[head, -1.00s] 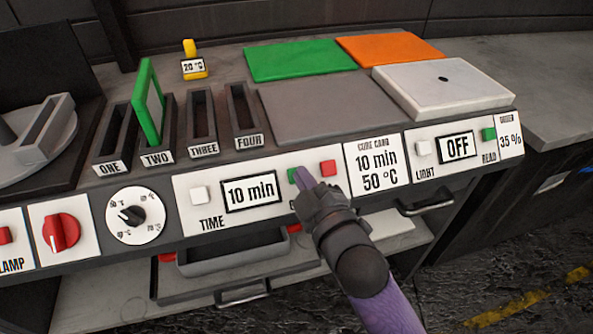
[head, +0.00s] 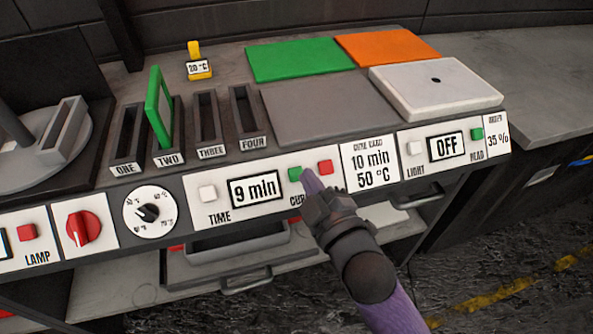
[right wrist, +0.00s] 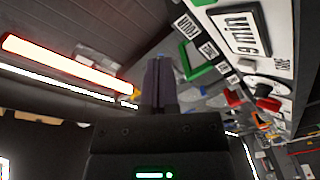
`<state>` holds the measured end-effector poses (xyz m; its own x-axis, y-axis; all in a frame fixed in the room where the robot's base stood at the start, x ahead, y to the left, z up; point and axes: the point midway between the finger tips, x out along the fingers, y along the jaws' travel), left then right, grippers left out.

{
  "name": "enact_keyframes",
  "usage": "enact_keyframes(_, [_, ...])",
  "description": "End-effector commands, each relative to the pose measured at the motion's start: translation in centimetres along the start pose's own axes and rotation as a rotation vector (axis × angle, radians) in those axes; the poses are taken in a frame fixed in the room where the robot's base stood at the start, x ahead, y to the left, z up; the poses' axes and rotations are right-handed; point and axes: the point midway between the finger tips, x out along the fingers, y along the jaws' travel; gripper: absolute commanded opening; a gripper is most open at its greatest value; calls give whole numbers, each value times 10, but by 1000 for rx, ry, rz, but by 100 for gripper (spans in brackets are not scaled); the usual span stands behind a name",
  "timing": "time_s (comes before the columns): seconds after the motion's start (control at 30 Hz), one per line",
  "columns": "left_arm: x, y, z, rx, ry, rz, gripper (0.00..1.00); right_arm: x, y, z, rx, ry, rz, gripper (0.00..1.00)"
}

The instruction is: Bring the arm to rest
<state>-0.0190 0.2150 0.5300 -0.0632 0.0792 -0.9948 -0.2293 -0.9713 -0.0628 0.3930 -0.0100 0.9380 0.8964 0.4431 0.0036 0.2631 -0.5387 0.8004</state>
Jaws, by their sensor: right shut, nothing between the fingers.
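My right gripper (head: 311,182) is shut and empty. In the head view its tips are at the green button (head: 295,174) beside the time display (head: 255,191), which reads 9 min. I cannot tell whether the tips touch the button. A red button (head: 325,167) sits just right of them. In the right wrist view the shut fingers (right wrist: 160,80) point away from the camera, with the panel at the upper right. My left gripper is out of view.
A green frame (head: 159,108) stands in slot TWO. The dial (head: 149,211) and red lamp knob (head: 83,228) are to the left. A white block (head: 436,88) lies at the back right. An open drawer (head: 235,245) juts out below the panel. The floor at the lower right is clear.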

Motion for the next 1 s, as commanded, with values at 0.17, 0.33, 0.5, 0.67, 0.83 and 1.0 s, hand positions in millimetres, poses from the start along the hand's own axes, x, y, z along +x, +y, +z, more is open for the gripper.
enact_keyframes(0.17, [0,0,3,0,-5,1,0,0,0,0,0,0,0,0])
enact_keyframes(0.33, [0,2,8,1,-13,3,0,0,0,0,0,0,0,0])
enact_keyframes(0.5, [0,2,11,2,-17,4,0,-4,-28,32,56,-88,-66,0])
enact_keyframes(0.67, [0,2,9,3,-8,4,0,-57,-130,139,277,-428,-274,0])
enact_keyframes(0.83, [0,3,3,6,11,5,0,-181,-233,224,529,-855,-441,0])
enact_keyframes(1.0, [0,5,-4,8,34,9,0,-334,-301,252,728,-1276,-531,0])
